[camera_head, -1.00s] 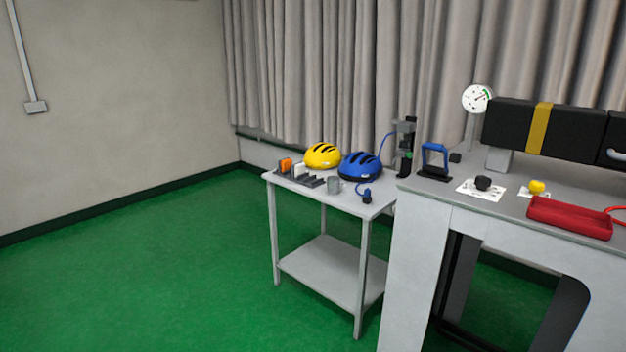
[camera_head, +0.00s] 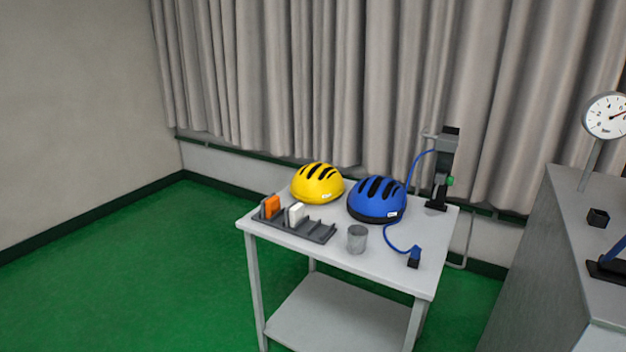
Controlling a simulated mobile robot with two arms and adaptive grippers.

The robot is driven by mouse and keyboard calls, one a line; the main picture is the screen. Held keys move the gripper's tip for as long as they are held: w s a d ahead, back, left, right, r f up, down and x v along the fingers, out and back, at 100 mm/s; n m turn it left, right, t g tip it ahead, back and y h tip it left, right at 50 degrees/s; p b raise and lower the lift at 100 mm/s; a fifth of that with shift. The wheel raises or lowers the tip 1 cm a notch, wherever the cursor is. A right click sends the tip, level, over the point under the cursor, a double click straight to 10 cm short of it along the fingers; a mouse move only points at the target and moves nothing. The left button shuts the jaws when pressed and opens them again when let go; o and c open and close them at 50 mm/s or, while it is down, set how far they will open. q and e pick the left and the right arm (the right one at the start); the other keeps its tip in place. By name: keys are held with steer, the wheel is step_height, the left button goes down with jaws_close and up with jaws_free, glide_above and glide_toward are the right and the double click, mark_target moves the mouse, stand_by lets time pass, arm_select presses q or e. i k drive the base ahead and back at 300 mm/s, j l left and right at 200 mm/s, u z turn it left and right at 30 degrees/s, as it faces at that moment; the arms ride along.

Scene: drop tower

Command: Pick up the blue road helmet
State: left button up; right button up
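The blue road helmet (camera_head: 377,199) has dark vent slots and a dark lower rim. It rests on the small white side table (camera_head: 340,262), toward the back and right of its middle. A yellow helmet (camera_head: 318,183) of similar shape stands just to its left. Neither of my grippers shows in the head view, so nothing of mine is seen near the helmet.
A grey rack (camera_head: 296,226) with orange and white blocks, a grey cup (camera_head: 357,239), a blue-corded device (camera_head: 413,257) and a dark stand (camera_head: 442,172) share the table. A larger bench (camera_head: 560,255) stands right. Green floor is open at left.

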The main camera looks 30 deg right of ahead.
mark_target(374, 200)
steer(key=i+z, duration=0.25)
steer(key=i, duration=0.2)
steer(key=i+j+z, duration=0.2)
steer(key=i, duration=0.2)
steer(key=i+j+z, duration=0.25)
steer(key=i, duration=0.2)
